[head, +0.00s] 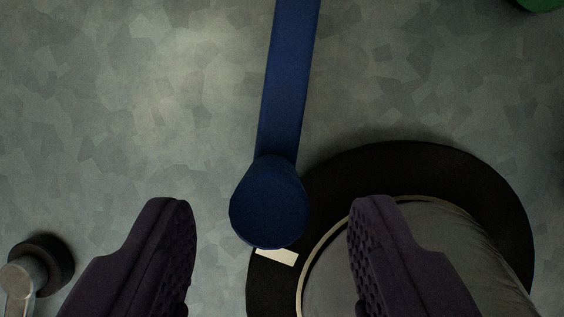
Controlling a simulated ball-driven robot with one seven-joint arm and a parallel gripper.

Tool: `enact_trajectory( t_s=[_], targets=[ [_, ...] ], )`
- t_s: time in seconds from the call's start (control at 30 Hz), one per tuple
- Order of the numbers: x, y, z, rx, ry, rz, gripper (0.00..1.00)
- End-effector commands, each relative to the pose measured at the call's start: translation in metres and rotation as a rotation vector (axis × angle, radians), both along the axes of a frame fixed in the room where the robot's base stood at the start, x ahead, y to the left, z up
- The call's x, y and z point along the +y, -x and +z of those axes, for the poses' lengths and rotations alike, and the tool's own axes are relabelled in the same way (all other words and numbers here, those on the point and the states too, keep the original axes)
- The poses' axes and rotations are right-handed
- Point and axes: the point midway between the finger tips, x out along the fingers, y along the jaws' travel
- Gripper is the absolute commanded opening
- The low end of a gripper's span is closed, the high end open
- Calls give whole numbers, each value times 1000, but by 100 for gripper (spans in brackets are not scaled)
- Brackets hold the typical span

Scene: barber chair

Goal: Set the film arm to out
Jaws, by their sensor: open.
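A blue arm (287,85), which may be the film arm, runs from the top edge of the head view down to a rounded blue end (268,203). My gripper (270,208) is open, with one dark finger on each side of this rounded end. Gaps show between the fingers and the blue end, and I see no contact. A small white label (277,257) shows just below the rounded end. No marking can be read on it.
A round black base (480,190) with a grey cylinder (440,235) and a pale ring lies at the lower right. A metal and black fitting (45,262) is at the lower left. A green object (541,4) shows at the top right corner. The mottled grey floor (130,100) is clear at left.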

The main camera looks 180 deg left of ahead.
Motion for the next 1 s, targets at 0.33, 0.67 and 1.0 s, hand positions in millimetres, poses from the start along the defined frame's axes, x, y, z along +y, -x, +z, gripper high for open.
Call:
enact_trajectory(
  t_s=[0.33,0.67,1.0],
  targets=[
    [-3,-18,-45,-1,1,1,55],
    [-3,-20,-45,-2,1,1,43],
    [-3,-19,-45,-1,0,0,0]
  ],
)
